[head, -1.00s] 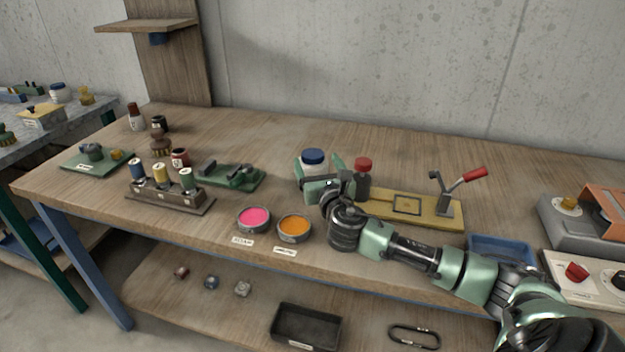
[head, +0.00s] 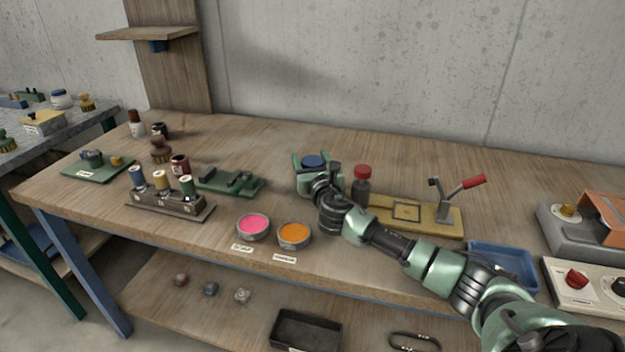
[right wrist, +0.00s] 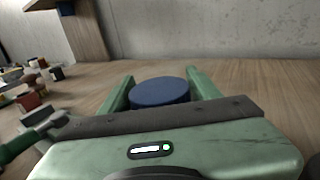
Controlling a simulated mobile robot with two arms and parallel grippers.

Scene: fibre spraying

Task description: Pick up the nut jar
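A jar with a blue lid (head: 314,161), which I take for the nut jar, stands upright on the wooden bench. Its white body showed earlier and is now mostly hidden behind my right gripper (head: 318,163). In the right wrist view the blue lid (right wrist: 160,92) sits between the two green fingers of my right gripper (right wrist: 160,88). The fingers are spread, one on each side of the jar. I cannot tell whether either finger touches it. My left gripper is not in view.
A dark bottle with a red cap (head: 362,182) stands close right of the gripper, by a yellow board (head: 432,219) with a red-handled lever. Pink (head: 253,226) and orange (head: 294,235) tins are in front. A green fixture (head: 230,181) is left. The bench behind the jar is clear.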

